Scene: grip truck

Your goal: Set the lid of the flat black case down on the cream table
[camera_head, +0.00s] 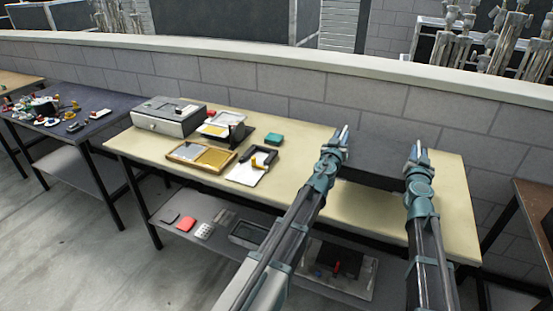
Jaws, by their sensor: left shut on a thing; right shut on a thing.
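The dark flat slab between my grippers, which looks like the black case's lid (375,166), is at the right part of the cream table (452,205), near its back edge. My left gripper (341,138) is shut on its left side. My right gripper (418,153) is shut on its right side. Both arms hide parts of the slab and the table. I cannot tell whether the slab touches the tabletop or hangs just above it, nor whether a case bottom lies under it.
A grey box (168,118) stands at the table's left end. A wooden tray (188,152), a white sheet with a black item (247,172) and a green block (273,139) lie mid-left. A brick wall (290,90) runs behind. Bare tabletop shows right of my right arm.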

